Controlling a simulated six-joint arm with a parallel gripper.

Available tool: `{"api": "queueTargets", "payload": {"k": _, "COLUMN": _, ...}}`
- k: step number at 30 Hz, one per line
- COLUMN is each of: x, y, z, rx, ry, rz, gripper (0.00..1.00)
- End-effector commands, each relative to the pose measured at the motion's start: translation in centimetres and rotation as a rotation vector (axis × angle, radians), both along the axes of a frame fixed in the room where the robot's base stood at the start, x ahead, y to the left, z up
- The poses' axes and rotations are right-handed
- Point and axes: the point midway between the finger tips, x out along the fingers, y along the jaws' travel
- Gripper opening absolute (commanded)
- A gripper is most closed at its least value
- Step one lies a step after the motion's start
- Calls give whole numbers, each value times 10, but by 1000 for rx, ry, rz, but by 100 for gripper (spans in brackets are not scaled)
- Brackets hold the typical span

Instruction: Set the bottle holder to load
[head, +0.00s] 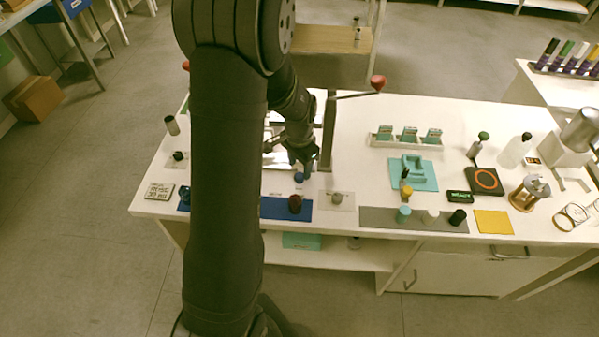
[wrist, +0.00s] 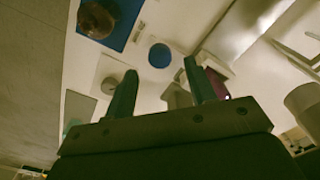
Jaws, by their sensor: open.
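My gripper (head: 301,168) is over the white table in front of a tall stand with red knobs (head: 378,82). In the wrist view its two dark fingers (wrist: 160,85) are apart with nothing held between them. A small blue round-topped piece (head: 299,179) is just in front of the fingers; it also shows in the wrist view (wrist: 160,55), beyond the fingertips and apart from them. A pale block with a purple part (wrist: 217,84) is behind the right finger, partly hidden. I cannot tell for sure which piece is the bottle holder, or its setting.
A brown-topped jar (head: 295,204) stands on a blue mat (head: 270,208) near the front edge. A grey-capped piece (head: 337,198) stands beside it. A grey mat (head: 385,219) with several caps lies to the right.

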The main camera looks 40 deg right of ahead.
Motion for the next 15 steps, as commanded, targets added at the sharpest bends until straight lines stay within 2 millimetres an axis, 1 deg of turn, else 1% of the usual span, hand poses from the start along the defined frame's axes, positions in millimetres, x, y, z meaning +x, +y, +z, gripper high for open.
{"api": "queueTargets", "payload": {"k": 1, "x": -1, "y": 1, "z": -10, "rx": 4, "ry": 3, "rz": 0, "gripper": 51}}
{"api": "queueTargets", "payload": {"k": 6, "x": 0, "y": 0, "z": -29, "rx": 1, "ry": 1, "rz": 0, "gripper": 51}}
{"api": "queueTargets", "payload": {"k": 10, "x": 0, "y": 0, "z": -36, "rx": 1, "ry": 1, "rz": 0, "gripper": 51}}
{"api": "queueTargets", "payload": {"k": 15, "x": 0, "y": 0, "z": -37, "rx": 0, "ry": 0, "rz": 0, "gripper": 51}}
